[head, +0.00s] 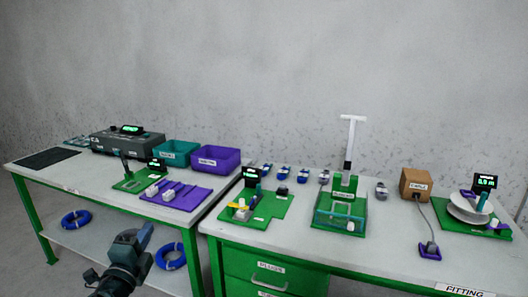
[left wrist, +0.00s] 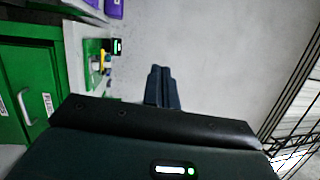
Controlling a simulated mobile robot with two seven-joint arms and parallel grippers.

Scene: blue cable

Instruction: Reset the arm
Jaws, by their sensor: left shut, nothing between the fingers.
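My left arm comes in at the bottom left of the head view, and its gripper (head: 91,277) is low in front of the left table, apart from everything on it. In the left wrist view the left gripper's two dark fingers (left wrist: 159,87) are together, with nothing between them, against the grey wall. My right gripper is in neither view.
A left table (head: 70,170) holds a dark device (head: 125,142), a teal bin (head: 176,153) and a purple bin (head: 215,159). A right table (head: 290,245) holds green stations, a press (head: 342,212), a brown box (head: 416,184) and a spool (head: 469,207). Blue cable coils (head: 76,219) lie on the lower shelf.

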